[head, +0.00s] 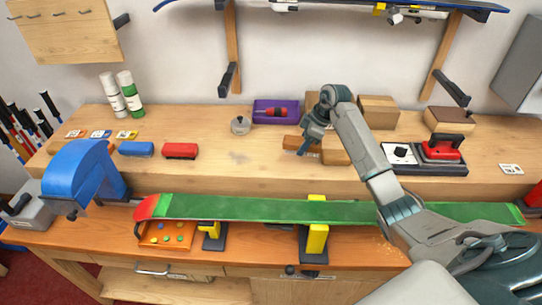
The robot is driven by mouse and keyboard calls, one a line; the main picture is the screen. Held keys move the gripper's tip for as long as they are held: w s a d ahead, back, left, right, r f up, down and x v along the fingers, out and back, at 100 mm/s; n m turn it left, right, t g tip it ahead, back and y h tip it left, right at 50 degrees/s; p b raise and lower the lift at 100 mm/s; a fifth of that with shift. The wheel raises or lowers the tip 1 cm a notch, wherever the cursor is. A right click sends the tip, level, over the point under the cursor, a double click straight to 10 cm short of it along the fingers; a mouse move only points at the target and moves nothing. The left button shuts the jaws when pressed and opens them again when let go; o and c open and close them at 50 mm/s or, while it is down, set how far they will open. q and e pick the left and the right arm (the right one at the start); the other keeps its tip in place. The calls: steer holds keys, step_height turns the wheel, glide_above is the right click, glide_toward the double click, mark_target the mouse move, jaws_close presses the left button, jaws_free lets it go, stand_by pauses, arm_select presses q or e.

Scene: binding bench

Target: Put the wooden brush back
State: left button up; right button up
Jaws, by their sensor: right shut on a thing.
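My right gripper (303,148) reaches over the raised back shelf from the right. It is shut on a brown wooden piece, which looks like the wooden brush (291,142); the gripper hides part of it. Another brown wooden piece (335,156) shows just right of the fingers, partly behind my arm. I cannot tell whether the two are one thing, or whether the held piece touches the shelf. My left gripper is not in view.
A purple tray (262,119) with a red tool and a small grey pot (240,125) stand left of the gripper. Wooden boxes (380,112) and a red iron (441,149) stand to the right. A green ski (260,208) lies across the front bench.

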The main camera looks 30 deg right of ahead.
steer(key=w+r+m, duration=0.1)
steer(key=w+a+m, duration=0.1)
steer(key=w, duration=0.1)
steer(key=w+a+r, duration=0.1)
steer(key=w, duration=0.1)
steer(key=shift+r+m+t+h, duration=0.3)
steer(key=shift+m+t, duration=0.1)
steer(key=shift+a+f+b, duration=0.1)
steer(key=shift+f+b, duration=0.25)
steer(key=shift+b, duration=0.1)
step_height(320, 180, down, 9)
steer(key=b, duration=0.8)
steer(key=o, duration=1)
steer(key=shift+f, duration=0.1)
steer(key=shift+o, duration=0.2)
